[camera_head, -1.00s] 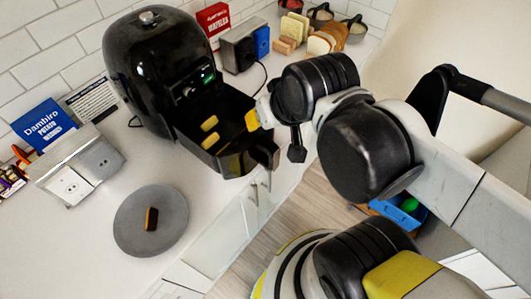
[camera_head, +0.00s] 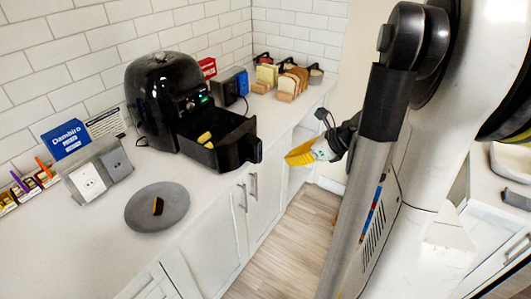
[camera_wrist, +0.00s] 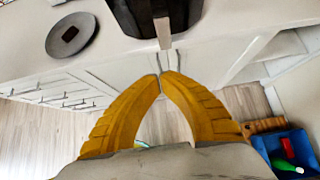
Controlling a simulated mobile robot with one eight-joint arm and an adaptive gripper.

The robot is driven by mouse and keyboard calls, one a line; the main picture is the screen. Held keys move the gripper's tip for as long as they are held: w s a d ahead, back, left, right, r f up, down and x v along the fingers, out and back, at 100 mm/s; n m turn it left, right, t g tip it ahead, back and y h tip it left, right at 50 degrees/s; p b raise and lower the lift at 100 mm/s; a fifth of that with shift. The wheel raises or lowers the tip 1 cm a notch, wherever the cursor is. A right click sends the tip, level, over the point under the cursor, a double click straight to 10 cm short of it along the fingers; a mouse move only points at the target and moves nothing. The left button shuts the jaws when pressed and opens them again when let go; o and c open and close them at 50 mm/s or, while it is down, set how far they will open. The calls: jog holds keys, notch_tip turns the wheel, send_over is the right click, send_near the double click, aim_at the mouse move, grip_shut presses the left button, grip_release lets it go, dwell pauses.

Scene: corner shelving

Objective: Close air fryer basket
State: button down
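The black air fryer (camera_head: 160,85) stands on the counter against the tiled wall. Its basket (camera_head: 190,128) is pulled out, with yellow food pieces (camera_head: 205,139) inside. The basket's handle (camera_head: 245,152) faces the room, over the counter's front edge. My gripper (camera_head: 292,158) is in front of the counter, to the right of the handle and apart from it. In the wrist view my yellow fingers (camera_wrist: 161,74) have their tips nearly together, with nothing held between them. The basket's dark front (camera_wrist: 148,14) and the handle (camera_wrist: 163,30) show just beyond the tips.
A grey plate (camera_head: 135,218) with a dark item lies on the counter left of the basket. A toaster (camera_head: 220,88), bread and pots stand at the back right. Cabinet handles (camera_head: 253,186) stick out below the counter. A blue bin (camera_wrist: 285,148) is on the floor.

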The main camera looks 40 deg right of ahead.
jog(key=w+a+f+b, duration=0.3)
jog(key=w+f+b, duration=0.1)
jog(key=w, duration=0.5)
jog(key=shift+w+a+f, duration=0.25)
jog(key=shift+w+f, duration=0.1)
jog(key=shift+f, duration=0.45)
jog(key=w+a, duration=0.2)
jog(key=w, duration=0.5)
jog(key=w+a, duration=0.3)
jog(key=w, duration=0.4)
jog(key=w+a, duration=0.2)
jog(key=w, duration=0.5)
jog(key=shift+w+a+p, duration=0.3)
jog(key=shift+a, duration=0.1)
jog(key=shift+s, duration=0.1)
